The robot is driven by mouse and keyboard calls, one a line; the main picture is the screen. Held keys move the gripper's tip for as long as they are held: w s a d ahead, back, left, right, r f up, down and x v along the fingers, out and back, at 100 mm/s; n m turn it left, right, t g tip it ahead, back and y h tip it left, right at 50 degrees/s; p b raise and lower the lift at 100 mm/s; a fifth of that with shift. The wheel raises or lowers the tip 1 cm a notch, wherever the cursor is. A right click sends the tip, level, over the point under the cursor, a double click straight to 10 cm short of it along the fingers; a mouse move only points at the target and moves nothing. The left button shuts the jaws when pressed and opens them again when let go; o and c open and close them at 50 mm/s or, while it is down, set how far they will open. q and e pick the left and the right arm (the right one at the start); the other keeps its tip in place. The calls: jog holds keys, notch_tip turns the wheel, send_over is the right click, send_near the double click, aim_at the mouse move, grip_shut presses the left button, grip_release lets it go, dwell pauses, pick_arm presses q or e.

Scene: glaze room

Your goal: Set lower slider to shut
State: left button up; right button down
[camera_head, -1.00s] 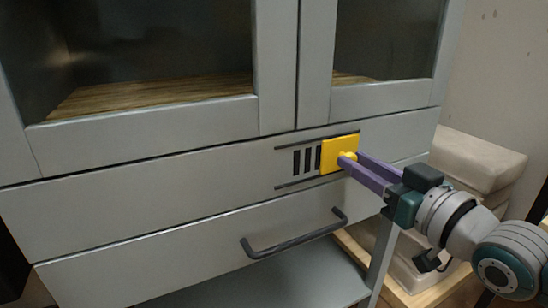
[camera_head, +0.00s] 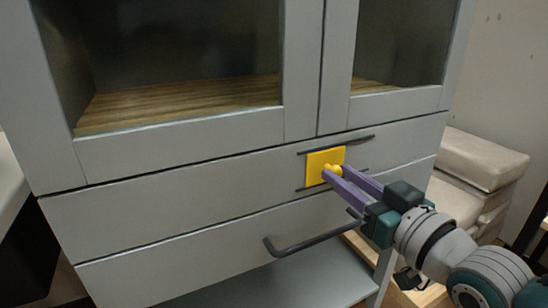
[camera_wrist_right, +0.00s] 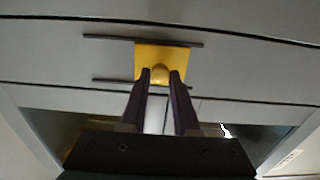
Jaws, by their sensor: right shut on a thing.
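The lower slider is a yellow square plate (camera_head: 318,163) with a round yellow knob (camera_head: 333,171). It sits between two dark rails on the upper drawer front of the grey cabinet. My right gripper (camera_head: 338,173), with purple fingers, is shut on the knob. In the right wrist view the plate (camera_wrist_right: 150,52) lies between the rails, with the knob (camera_wrist_right: 159,74) between my fingertips. The dark vent slots are hidden behind the plate. My left gripper is not in view.
A dark bar handle (camera_head: 310,240) sticks out from the drawer below, close under my right gripper. Glass doors (camera_head: 180,50) are above. Pale stacked blocks (camera_head: 475,170) stand right of the cabinet. An open shelf (camera_head: 270,285) is below the drawers.

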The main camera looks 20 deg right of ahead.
jog(key=shift+a, duration=0.1)
jog(key=c, duration=1.1)
grip_release()
jog(key=o, duration=0.4)
jog(key=shift+a, duration=0.2)
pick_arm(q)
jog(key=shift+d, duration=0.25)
pick_arm(e)
jog(key=shift+d, duration=0.1)
pick_arm(q)
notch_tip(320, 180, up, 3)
jog(key=p, duration=0.3)
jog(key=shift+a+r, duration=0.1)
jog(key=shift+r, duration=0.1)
pick_arm(e)
jog(key=s, duration=1)
jog(key=shift+d, duration=0.4)
